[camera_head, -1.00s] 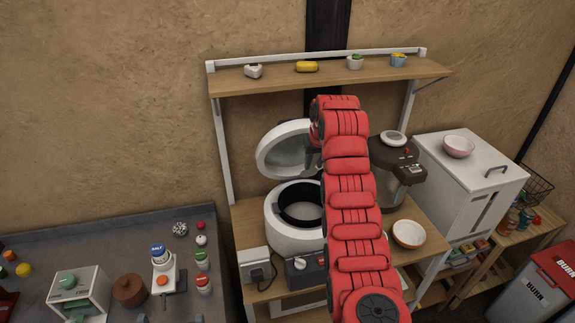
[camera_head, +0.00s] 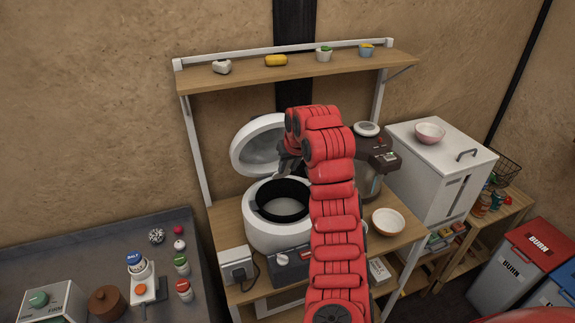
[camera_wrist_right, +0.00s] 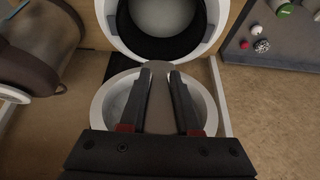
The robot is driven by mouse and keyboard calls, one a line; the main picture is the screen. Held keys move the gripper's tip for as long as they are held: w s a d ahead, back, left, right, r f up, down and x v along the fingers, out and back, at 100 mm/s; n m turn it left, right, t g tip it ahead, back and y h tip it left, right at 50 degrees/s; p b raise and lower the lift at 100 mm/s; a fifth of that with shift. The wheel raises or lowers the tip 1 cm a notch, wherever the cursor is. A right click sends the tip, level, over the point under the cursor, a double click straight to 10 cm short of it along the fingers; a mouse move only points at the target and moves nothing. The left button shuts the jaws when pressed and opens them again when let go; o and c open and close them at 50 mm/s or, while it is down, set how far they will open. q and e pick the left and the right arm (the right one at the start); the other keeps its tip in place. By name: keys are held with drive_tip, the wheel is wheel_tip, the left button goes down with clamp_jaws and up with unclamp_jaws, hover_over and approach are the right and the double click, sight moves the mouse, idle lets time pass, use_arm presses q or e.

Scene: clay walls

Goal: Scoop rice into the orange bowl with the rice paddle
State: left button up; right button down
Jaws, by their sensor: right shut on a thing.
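The white rice cooker (camera_head: 262,236) stands open on the wooden rack, its lid (camera_head: 257,152) tilted up and whitish rice (camera_head: 283,208) in its dark pot. My right gripper (camera_head: 284,170) is in front of the lid, above the pot's back rim. In the right wrist view my right gripper (camera_wrist_right: 160,74) is shut on a dull grey-brown piece, the rice paddle (camera_wrist_right: 160,104); its far part is hard to make out. The orange bowl (camera_head: 388,222), pale inside, stands right of the cooker, beyond my right arm. My left gripper is not in view.
A dark water boiler (camera_head: 377,155) stands behind my right arm. A pink bowl (camera_head: 430,133) sits on the white cabinet (camera_head: 440,165). An upper shelf (camera_head: 295,71) holds small items. A grey counter (camera_head: 100,245) with jars is at left.

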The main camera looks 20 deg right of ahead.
drive_tip(key=shift+f+b, duration=0.75)
drive_tip(key=shift+f, duration=7.3)
drive_tip(key=shift+r+p, duration=0.8)
drive_tip(key=shift+r, duration=6.75)
drive_tip(key=shift+r+p, duration=0.95)
drive_tip(key=shift+r, duration=0.6)
